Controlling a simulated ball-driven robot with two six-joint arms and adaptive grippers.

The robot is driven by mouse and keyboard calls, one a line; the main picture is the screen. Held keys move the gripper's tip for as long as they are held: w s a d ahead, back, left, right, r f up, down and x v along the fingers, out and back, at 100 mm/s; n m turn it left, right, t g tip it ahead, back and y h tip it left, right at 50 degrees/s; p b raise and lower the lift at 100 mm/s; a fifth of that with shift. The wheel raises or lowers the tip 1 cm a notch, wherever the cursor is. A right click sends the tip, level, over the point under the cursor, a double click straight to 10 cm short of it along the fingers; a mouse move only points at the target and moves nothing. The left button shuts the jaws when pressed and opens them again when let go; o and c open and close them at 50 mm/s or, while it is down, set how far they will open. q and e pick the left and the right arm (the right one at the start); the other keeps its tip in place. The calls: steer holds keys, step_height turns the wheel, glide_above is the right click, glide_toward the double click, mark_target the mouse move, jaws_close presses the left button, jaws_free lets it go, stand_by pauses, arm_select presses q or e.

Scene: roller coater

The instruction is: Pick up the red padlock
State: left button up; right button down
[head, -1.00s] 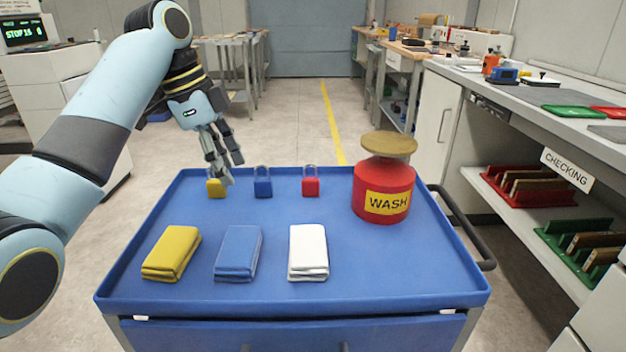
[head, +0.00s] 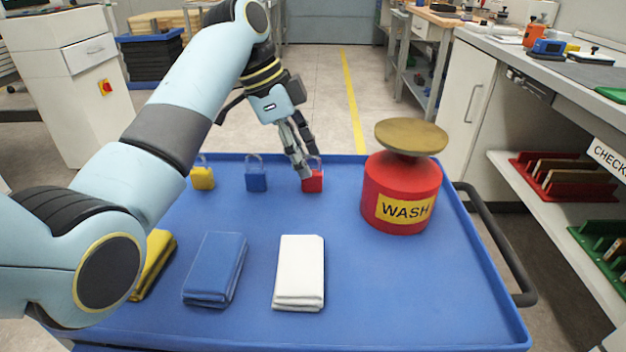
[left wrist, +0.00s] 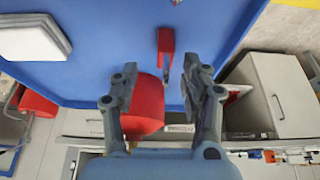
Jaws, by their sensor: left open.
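The red padlock (head: 313,184) stands near the far edge of the blue cart top, right of the blue padlock (head: 256,181) and yellow padlock (head: 202,178). My left gripper (head: 306,168) is open, with its fingers pointing down at the red padlock and partly covering its shackle in the head view. In the left wrist view, the red padlock (left wrist: 166,42) with its grey shackle lies ahead of the open fingers (left wrist: 160,78), in line with the gap between them. It is apart from both fingers there. My right gripper is out of view.
The red WASH can (head: 400,188) with a tan lid stands close, right of the red padlock. Folded yellow (head: 152,262), blue (head: 215,268) and white (head: 300,270) cloths lie nearer on the cart (head: 400,305). A raised rim borders the cart top.

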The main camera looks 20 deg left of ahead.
mark_target(313, 172)
arm_select(q)
steer(key=x, duration=0.3)
steer(key=b+x, duration=0.1)
steer(key=x, duration=0.1)
steer(key=shift+w+a, duration=0.2)
steer(key=shift+w, duration=0.1)
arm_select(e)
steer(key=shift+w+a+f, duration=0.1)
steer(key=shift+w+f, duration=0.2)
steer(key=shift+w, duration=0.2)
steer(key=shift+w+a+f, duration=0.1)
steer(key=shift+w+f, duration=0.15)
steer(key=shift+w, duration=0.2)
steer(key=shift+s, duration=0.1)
arm_select(q)
steer(key=shift+c, duration=1)
jaws_close()
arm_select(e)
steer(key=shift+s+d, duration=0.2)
